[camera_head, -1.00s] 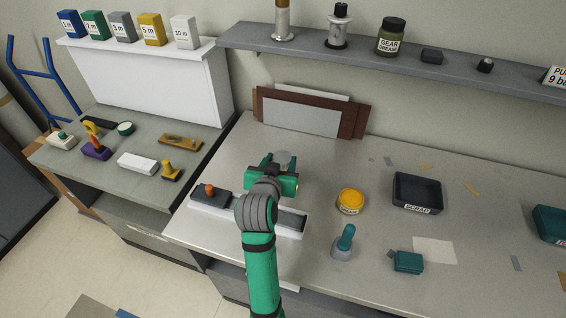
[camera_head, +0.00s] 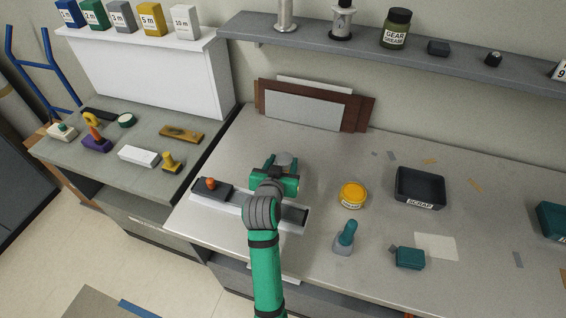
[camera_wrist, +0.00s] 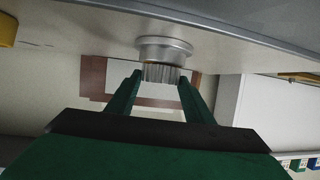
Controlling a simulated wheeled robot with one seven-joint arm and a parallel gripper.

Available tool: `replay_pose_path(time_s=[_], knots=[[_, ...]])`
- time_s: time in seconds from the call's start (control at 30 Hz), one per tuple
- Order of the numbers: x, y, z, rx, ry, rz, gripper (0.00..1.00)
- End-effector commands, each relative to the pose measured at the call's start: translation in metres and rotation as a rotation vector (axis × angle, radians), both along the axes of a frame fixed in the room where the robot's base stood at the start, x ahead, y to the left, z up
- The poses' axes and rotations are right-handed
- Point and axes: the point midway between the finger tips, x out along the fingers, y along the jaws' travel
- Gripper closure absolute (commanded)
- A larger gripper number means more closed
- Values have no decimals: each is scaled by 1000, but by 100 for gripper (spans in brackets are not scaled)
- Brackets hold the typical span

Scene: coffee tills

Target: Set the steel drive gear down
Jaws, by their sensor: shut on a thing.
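The steel drive gear (camera_wrist: 163,52) is a silver piece with a toothed part and a wider round flange. It sits between the two green fingers of my gripper (camera_wrist: 160,80), which are shut on its toothed part. In the head view my gripper (camera_head: 274,178) is over the left part of the grey bench (camera_head: 320,155), and the gear (camera_head: 285,160) shows just behind it. In the wrist view, which looks upside down, the flange is close to the bench surface. I cannot tell whether it touches.
A yellow tin (camera_head: 352,195), a black scrap tray (camera_head: 420,188) and a teal-handled stamp (camera_head: 345,237) stand to the right. Panels (camera_head: 312,105) lean at the wall. Bench between gripper and panels is clear.

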Motion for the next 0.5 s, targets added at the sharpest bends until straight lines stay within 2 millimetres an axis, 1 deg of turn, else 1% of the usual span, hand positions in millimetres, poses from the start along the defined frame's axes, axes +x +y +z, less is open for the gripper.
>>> replay_pose_path(time_s=[0.07,0.1,0.17,0.5], knots=[[0,-1,-1,0,-2,-1,93],[0,-1,-3,0,1,-1,48],[0,-1,-2,0,1,-2,34],[0,-1,0,0,0,-2,34]])
